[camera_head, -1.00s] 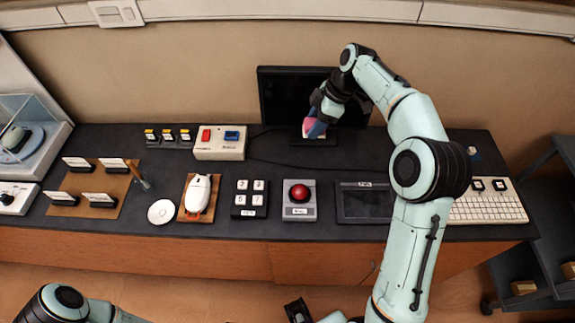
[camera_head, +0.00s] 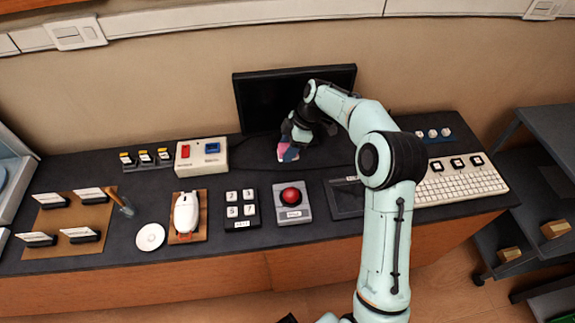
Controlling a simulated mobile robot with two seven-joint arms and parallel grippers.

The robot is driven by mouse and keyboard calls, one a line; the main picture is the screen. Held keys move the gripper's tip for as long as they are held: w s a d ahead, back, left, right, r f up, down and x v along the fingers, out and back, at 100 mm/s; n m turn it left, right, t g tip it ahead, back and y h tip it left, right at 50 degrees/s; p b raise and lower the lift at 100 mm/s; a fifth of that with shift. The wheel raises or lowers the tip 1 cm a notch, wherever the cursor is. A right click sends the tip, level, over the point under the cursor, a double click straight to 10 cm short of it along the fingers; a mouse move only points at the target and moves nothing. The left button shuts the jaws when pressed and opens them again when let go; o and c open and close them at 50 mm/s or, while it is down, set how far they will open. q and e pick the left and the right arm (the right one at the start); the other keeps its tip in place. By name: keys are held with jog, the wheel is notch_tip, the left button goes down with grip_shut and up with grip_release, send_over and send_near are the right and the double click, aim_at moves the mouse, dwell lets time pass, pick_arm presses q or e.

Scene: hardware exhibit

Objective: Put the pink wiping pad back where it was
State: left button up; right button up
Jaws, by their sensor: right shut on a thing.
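The pink wiping pad (camera_head: 283,151) is a small piece that shows pink with a blue part beside it. My right gripper (camera_head: 289,146) is shut on it, low in front of the black monitor (camera_head: 258,104), near the back of the dark desk. The gripper and wrist hide part of the pad. I cannot tell whether the pad touches the desk top. My left gripper is not clearly in view.
Left of the pad stand a beige box with red and blue buttons (camera_head: 202,168) and a white mouse (camera_head: 186,212) on a board. A red button box (camera_head: 291,202), a number keypad (camera_head: 240,210) and a dark tablet (camera_head: 346,207) lie in front. A white keyboard (camera_head: 460,184) is at the right.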

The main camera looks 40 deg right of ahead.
notch_tip(320, 180, down, 8)
jog(key=shift+f, duration=0.15)
dwell(0.3)
jog(key=shift+f, duration=0.2)
jog(key=o, duration=0.9)
jog(key=shift+o, duration=0.2)
jog(key=shift+r, duration=0.1)
jog(key=shift+r, duration=0.3)
jog(key=v, duration=1.1)
jog(key=shift+r, duration=0.35)
